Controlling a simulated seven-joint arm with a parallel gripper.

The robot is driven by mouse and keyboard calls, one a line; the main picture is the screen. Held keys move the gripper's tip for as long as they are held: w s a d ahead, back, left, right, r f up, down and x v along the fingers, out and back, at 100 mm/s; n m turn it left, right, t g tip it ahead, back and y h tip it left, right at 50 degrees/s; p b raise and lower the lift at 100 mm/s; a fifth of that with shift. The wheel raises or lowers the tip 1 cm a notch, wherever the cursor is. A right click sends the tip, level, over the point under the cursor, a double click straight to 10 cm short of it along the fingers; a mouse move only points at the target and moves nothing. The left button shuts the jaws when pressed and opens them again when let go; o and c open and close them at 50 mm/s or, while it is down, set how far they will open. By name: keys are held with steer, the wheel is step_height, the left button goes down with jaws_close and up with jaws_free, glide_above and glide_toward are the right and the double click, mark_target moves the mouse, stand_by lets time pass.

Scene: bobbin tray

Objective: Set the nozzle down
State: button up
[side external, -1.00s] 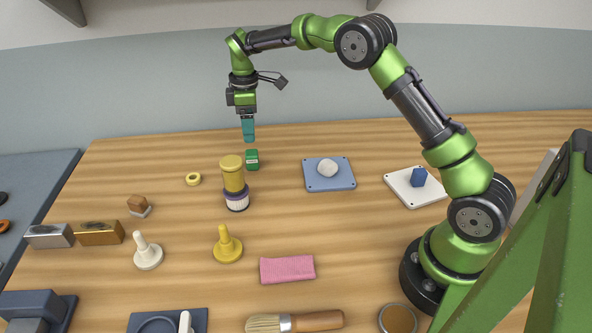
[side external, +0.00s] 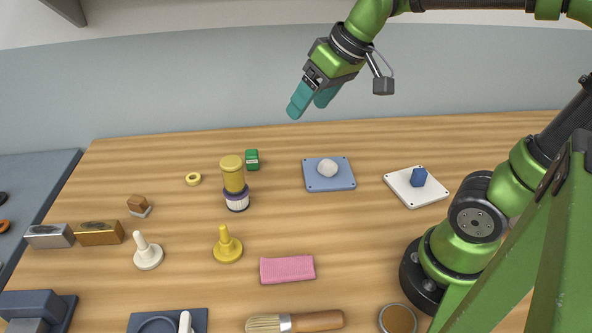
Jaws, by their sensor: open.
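Two nozzle-like pieces, each a narrow stem on a round base, stand upright on the wooden table: a white nozzle (side external: 147,254) at the left and a yellow nozzle (side external: 227,247) near the middle. I cannot tell which one the task names. My gripper (side external: 309,105) is high above the back of the table, tilted down to the left. Its two teal fingers are apart with nothing between them. It is well clear of both nozzles and touches nothing.
A yellow spool (side external: 232,175) stands on a purple-and-white piece (side external: 237,200). Behind are a green box (side external: 252,160) and a blue plate (side external: 343,182) bearing a pale lump (side external: 327,168). A white plate (side external: 402,190) holds a blue block (side external: 418,177). A pink cloth (side external: 287,269) and brush (side external: 300,321) lie in front.

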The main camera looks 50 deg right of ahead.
steer(key=s+a+f+m+t, duration=0.1)
steer(key=s+f+m, duration=0.2)
steer(key=s, duration=0.4)
steer(key=shift+s+t, duration=0.35)
steer(key=shift+t, duration=0.05)
stand_by(0.7)
